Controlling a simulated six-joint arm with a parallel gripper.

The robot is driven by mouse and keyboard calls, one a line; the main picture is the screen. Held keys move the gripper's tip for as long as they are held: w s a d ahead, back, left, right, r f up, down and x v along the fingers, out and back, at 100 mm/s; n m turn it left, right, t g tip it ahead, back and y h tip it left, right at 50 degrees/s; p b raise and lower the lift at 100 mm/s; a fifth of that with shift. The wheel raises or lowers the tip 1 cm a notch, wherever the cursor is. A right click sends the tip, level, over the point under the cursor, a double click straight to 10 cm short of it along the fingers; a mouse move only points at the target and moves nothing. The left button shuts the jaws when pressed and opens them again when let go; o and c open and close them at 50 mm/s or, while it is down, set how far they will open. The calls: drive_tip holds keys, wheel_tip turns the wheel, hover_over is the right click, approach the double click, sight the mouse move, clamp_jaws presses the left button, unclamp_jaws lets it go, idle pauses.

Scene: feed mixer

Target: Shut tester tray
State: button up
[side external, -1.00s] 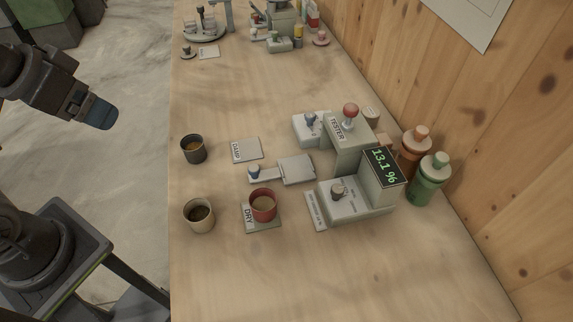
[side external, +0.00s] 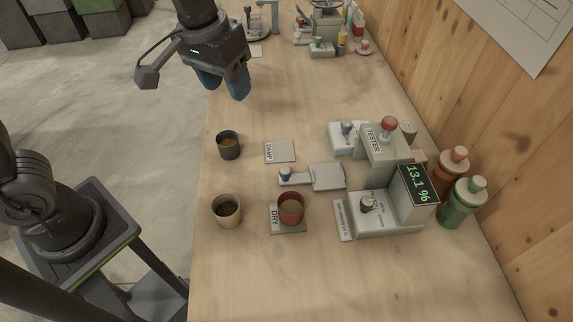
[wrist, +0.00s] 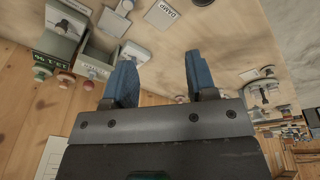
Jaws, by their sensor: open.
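The tester (side external: 384,152) is a grey-green machine with a red-knobbed lever and a display reading 13.1 %. Its tray (side external: 328,177) is a flat grey plate sticking out to the left, with a narrow handle ending in a blue knob (side external: 285,174). The plate looks empty. The tray also shows at the top of the wrist view (wrist: 111,23). My gripper (side external: 224,85) is open and empty, with blue fingers pointing down. It hangs above the bench's left side, behind and left of the tray and apart from it. Both fingers show in the wrist view (wrist: 160,78).
A red cup (side external: 291,209) stands on the DRY mat; the DAMP mat (side external: 280,151) is bare. A dark cup (side external: 229,146) and a cream cup (side external: 227,210) stand near the left edge. Orange and green bottles (side external: 461,203) stand by the wooden wall.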

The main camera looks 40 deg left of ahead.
drive_tip(key=g, duration=0.2)
hover_over(286, 170)
wheel_tip(286, 170, down, 6)
drive_tip(key=shift+n+y, duration=0.3)
wheel_tip(286, 170, down, 14)
drive_tip(key=shift+f, duration=0.1)
clamp_jaws()
